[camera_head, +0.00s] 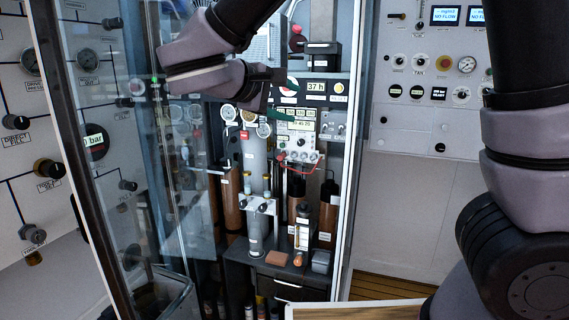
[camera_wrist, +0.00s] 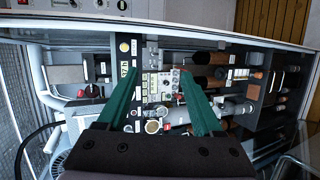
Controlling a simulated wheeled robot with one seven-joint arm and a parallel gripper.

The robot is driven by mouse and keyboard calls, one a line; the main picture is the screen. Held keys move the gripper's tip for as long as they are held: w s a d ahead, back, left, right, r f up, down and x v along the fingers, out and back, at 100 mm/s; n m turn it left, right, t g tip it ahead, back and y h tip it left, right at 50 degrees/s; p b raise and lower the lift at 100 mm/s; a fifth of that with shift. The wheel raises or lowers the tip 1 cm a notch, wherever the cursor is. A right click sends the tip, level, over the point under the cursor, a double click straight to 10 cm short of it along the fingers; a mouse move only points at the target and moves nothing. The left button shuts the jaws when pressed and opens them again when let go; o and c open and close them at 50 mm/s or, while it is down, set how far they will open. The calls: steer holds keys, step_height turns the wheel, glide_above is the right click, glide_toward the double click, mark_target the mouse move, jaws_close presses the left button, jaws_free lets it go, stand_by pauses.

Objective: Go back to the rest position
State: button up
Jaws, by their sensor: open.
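My gripper shows in the wrist view (camera_wrist: 150,95) with its two green fingers apart and nothing between them. In the head view my arm reaches in from the right, and the gripper is seen partly from behind in front of the cabinet's upper part. The fill panel (camera_head: 298,126), with gauges, switches and a "37 h" display, stands behind the gripper. The wrist view shows the same panel turned sideways (camera_wrist: 160,88) beyond the fingers. I cannot tell the exact gap between the fingertips and the panel.
A glass door (camera_head: 115,150) stands at the left of the cabinet, close to my wrist. Brown cylinders (camera_head: 328,208) and a grey column (camera_head: 255,175) stand inside. A grey wall panel with gauges (camera_head: 425,115) is at the right. A wooden-edged surface (camera_head: 355,311) is at the bottom.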

steer(key=s+d+f+m+g+y, duration=0.15)
steer(key=d+m+g, duration=0.45)
steer(key=d, duration=1.1)
steer(key=s+d+r+m+t+y, duration=0.2)
steer(key=s+d+m+y, duration=0.3)
steer(key=d+m+y, duration=0.2)
steer(key=shift+s+m+y, duration=0.4)
steer(key=shift+m+y, duration=0.6)
steer(key=shift+y, duration=0.15)
steer(key=shift+d, duration=0.1)
